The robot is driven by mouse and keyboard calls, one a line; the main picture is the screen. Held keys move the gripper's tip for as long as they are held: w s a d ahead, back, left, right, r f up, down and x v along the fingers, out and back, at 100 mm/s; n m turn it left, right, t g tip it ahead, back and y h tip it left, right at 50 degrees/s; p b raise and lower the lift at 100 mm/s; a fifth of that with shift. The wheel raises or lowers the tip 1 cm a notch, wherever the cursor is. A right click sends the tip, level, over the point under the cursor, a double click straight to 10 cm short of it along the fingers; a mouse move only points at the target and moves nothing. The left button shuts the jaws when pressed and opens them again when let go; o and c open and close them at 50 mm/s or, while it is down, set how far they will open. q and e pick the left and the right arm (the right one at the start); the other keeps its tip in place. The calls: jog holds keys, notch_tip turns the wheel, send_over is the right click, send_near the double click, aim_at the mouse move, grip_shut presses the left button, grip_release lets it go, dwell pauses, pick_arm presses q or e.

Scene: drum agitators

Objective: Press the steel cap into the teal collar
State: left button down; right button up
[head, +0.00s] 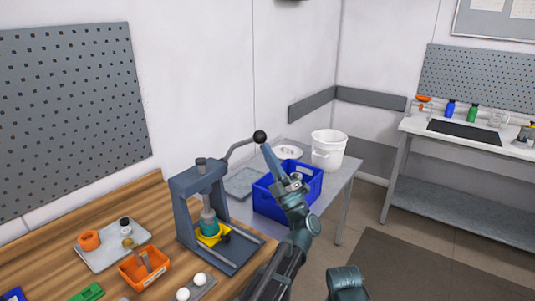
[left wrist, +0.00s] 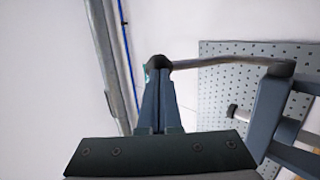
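The teal collar (head: 209,226) sits in a yellow holder (head: 213,238) on the base of the grey lever press (head: 190,205). A steel-coloured part (head: 208,213) is directly above the collar, under the press ram; I cannot tell cap from ram there. The press lever (head: 238,148) reaches up to the right and ends in a black knob (head: 260,136). My left gripper (head: 266,149) is at the knob. In the left wrist view its fingers (left wrist: 160,80) are together, with the knob (left wrist: 158,62) just at or beyond their tips. My right gripper is not in view.
Right of the press, a side table holds a blue crate (head: 270,206) and white bucket (head: 328,150). Open floor lies further right.

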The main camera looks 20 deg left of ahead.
aim_at(263, 140)
pick_arm(q)
jog(key=r+p, duration=0.1)
jog(key=p, duration=0.1)
jog(key=a+r+g+h+p, duration=0.1)
jog(key=r+p, duration=0.1)
jog(key=a+r+n+g+p, duration=0.1)
jog(key=p, duration=0.2)
jog(key=shift+w+a+r, duration=0.15)
jog(key=shift+w+r, duration=0.05)
jog(key=shift+w, duration=0.2)
jog(key=shift+w+a+r+p, duration=0.2)
jog(key=shift+a+r+p, duration=0.1)
jog(key=shift+a+p, duration=0.1)
jog(key=shift+d, duration=0.1)
